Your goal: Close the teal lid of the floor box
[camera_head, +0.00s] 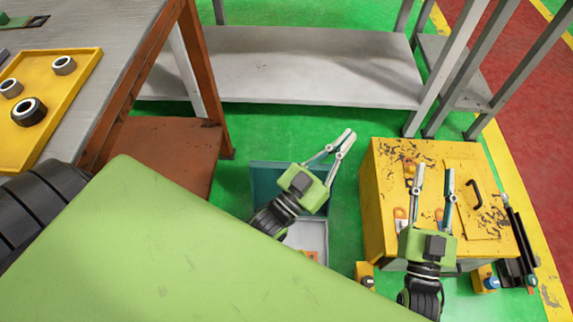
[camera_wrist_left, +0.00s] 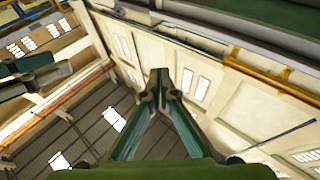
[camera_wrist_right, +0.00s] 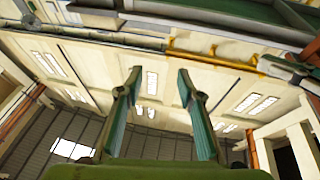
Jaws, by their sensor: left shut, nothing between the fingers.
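The teal lid (camera_head: 265,176) shows in the head view as a raised panel at the far side of the floor box, behind my left gripper. The floor box (camera_head: 309,238) has a pale, open inside; my arm and a large green part of my body hide much of it. My left gripper (camera_head: 348,137) is above and to the right of the lid, its fingers shut and empty, pointing up and right. In the left wrist view its fingertips (camera_wrist_left: 160,80) meet. My right gripper (camera_head: 433,170) is over the yellow cabinet, open and empty; its parted fingers also show in the right wrist view (camera_wrist_right: 159,78).
The yellow cabinet (camera_head: 380,180) with a black handle stands right of the box. A grey shelf (camera_head: 300,65) lies behind. A workbench (camera_head: 120,50) with a yellow tray (camera_head: 70,95) is at left. Green floor is clear between box and shelf.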

